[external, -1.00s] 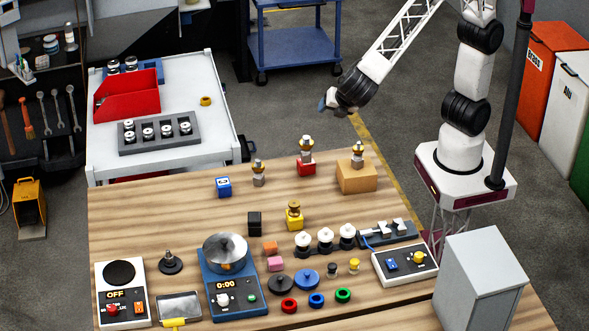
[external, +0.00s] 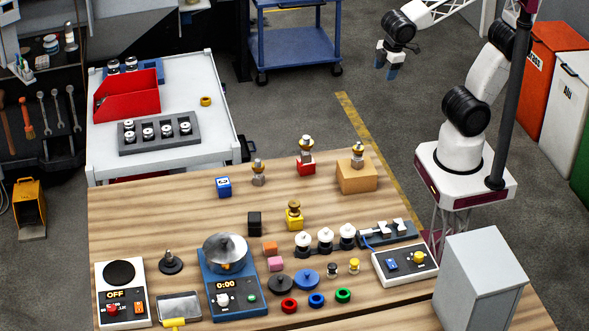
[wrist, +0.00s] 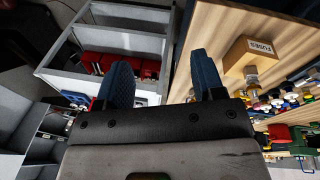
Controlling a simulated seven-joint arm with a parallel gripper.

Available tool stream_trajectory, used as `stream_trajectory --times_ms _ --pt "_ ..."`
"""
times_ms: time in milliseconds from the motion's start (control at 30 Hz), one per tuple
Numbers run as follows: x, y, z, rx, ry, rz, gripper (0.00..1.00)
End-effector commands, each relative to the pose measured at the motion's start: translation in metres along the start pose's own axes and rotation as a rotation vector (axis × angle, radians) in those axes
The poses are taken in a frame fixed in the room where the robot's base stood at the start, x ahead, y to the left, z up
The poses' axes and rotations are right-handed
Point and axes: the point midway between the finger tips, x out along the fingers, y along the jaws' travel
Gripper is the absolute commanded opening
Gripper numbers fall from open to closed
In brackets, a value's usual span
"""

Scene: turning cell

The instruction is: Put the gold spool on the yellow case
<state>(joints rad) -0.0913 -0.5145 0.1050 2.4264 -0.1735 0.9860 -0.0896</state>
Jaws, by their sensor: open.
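A gold spool (external: 294,207) sits on top of the yellow case (external: 294,222) near the middle of the wooden table in the external view. The spool appears upright and touching the case. My gripper (external: 386,68) is raised in the air beyond the table's far right corner, well away from the spool and the case. Its blue fingers also show in the wrist view (wrist: 160,78), apart with nothing between them. The spool and the case are too small to tell apart in the wrist view.
A red case (external: 306,168) and a tan box (external: 356,178) carry other pieces at the table's back. A black case (external: 255,222) stands left of the yellow one. A white cart (external: 165,165) stands behind the table. A grey cabinet (external: 480,280) is at front right.

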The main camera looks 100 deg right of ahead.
Motion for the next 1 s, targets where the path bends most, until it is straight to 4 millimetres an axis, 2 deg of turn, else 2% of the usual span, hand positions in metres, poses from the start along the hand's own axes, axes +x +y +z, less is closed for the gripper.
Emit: stream_trajectory --times_ms 100,333,500,1000 --pt "-0.001 0.0 0.026 0.121 0.037 -0.042 0.62" --pt "0.001 -0.005 0.055 0.27 0.081 -0.098 0.62" --pt "0.002 -0.006 0.06 0.302 0.089 -0.111 0.62" --pt "0.002 -0.006 0.06 0.301 0.089 -0.11 0.62"
